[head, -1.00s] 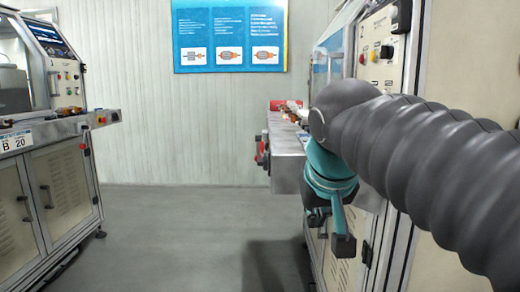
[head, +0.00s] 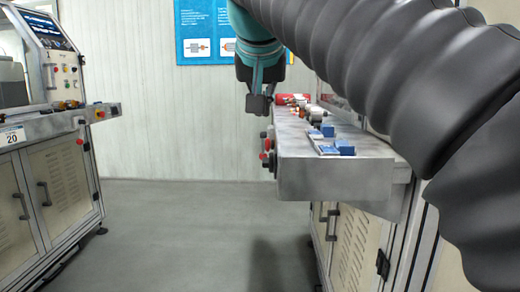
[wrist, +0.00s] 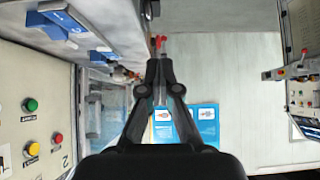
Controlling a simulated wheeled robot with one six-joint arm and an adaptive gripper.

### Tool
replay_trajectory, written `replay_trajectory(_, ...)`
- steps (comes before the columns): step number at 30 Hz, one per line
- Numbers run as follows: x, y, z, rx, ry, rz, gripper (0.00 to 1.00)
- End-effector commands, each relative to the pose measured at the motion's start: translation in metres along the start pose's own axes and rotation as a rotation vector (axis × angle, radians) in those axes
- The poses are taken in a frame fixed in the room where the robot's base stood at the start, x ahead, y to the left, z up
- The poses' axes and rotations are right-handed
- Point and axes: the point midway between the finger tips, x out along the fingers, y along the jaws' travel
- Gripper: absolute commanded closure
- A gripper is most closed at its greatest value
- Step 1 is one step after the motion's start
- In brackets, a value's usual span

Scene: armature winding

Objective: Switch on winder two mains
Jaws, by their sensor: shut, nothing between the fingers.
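The right-hand winder's grey bench (head: 300,165) juts out in the head view, with cream cabinet doors below. Its control panel (wrist: 45,85) is at the left of the wrist view, with a green button (wrist: 31,104), an amber button (wrist: 32,148), a red button (wrist: 57,138) and a mark that looks like a 2 (wrist: 65,160). My arm hides this panel in the head view. I cannot tell which control is the mains. My gripper (head: 258,105) is shut and empty, by the bench's far left end; its fingers (wrist: 161,65) also show in the wrist view, apart from the panel.
Blue blocks (head: 328,140) and a red object (head: 292,99) lie on the bench. Red knobs (head: 266,160) stick out of its left end. Another winder (head: 50,150) stands at the left. A blue poster (head: 205,30) hangs on the back wall. The floor between is clear.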

Motion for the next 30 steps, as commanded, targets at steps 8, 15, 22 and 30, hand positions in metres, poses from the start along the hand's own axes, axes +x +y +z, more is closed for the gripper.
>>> replay_trajectory(8,0.026,0.0,0.001,-0.001,-0.003,0.002,1.0)
replay_trajectory(15,0.071,-0.001,0.002,-0.003,-0.003,0.0,1.0)
replay_trajectory(22,0.108,-0.002,0.009,-0.005,-0.001,-0.002,1.0)
replay_trajectory(30,0.126,-0.002,0.027,-0.004,0.0,-0.004,1.0)
